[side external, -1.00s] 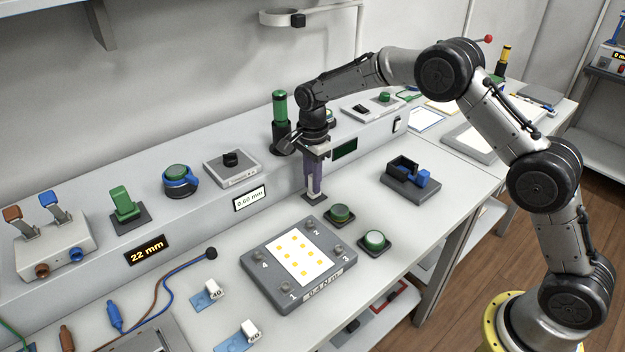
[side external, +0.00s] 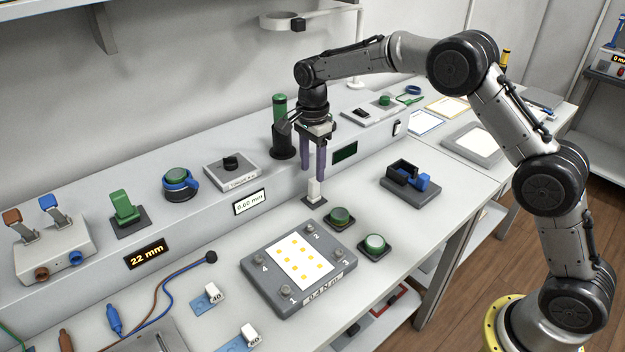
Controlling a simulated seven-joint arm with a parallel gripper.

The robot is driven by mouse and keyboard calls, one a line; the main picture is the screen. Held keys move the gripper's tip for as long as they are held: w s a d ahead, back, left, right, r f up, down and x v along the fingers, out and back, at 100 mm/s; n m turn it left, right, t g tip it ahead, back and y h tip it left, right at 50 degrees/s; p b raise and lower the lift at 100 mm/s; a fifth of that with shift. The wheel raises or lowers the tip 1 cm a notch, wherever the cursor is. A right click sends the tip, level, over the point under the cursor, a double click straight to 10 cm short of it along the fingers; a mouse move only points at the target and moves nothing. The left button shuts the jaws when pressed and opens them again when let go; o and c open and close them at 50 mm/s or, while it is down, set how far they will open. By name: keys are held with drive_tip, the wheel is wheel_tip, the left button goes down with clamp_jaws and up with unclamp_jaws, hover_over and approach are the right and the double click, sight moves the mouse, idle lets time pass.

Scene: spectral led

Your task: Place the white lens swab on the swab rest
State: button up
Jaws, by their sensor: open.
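The white lens swab (side external: 314,190) looks like a small upright white block. It stands on a small dark square pad (side external: 309,203), which looks like the swab rest, on the bench in front of the grey raised ledge. My gripper (side external: 313,171) is just above the swab, pointing down. Its two purple fingers are spread apart with nothing held between them. The fingertips look close to the swab's top; whether they still overlap its upper end is hard to tell.
A dark block with a blue part (side external: 411,181) is to the right. A black holder with a green cylinder (side external: 283,140) stands close behind my gripper.

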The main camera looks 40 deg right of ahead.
sight(313, 179)
wheel_tip(313, 179, up, 7)
drive_tip(key=shift+f, duration=0.15)
drive_tip(key=s+d+r+n+t, duration=0.1)
drive_tip(key=s+d+r+n, duration=0.1)
drive_tip(key=s+r+n, duration=0.5)
drive_tip(key=s+d+r+n+t, duration=0.15)
drive_tip(key=s+r, duration=0.25)
drive_tip(key=s, duration=0.7)
drive_tip(key=s+f+n+t, duration=0.1)
drive_tip(key=s+n, duration=0.3)
drive_tip(key=s, duration=0.5)
drive_tip(key=s+d+f+n+t, duration=0.1)
drive_tip(key=s+f+n, duration=0.3)
drive_tip(key=s, duration=0.6)
drive_tip(key=shift+s+d+n+t, duration=0.15)
drive_tip(key=shift+d+n+t, duration=0.1)
drive_tip(key=shift+n+t, duration=0.4)
